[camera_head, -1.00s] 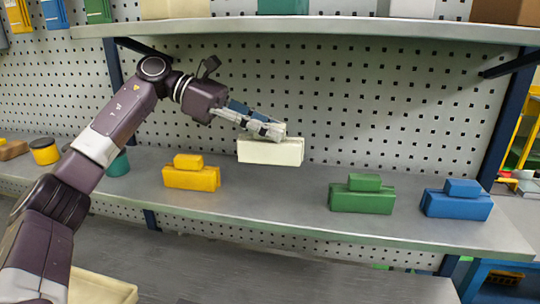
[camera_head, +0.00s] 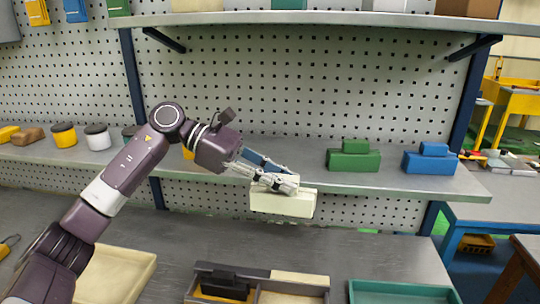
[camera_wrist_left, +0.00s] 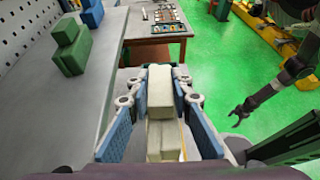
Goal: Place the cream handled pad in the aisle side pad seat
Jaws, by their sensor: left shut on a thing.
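The cream handled pad (camera_head: 283,203) is a cream block with a smaller handle block on top. My left gripper (camera_head: 277,184) is shut on its handle and holds it in the air in front of the back shelf's edge. In the left wrist view the pad (camera_wrist_left: 160,128) sits between the two blue-padded fingers (camera_wrist_left: 160,100). A divided fixture (camera_head: 262,280) stands on the bench below, cut off by the lower frame edge. A black handled piece (camera_head: 222,284) sits in its left part. I cannot tell which seat is the aisle side one. My right gripper (camera_wrist_left: 238,114) looks open and empty.
Green (camera_head: 353,158) and blue (camera_head: 430,160) handled pads stand on the shelf. A cream tray (camera_head: 115,272) lies left of the fixture and a teal tray (camera_head: 400,292) right of it. The grey bench (camera_head: 350,245) is bare between shelf and fixture.

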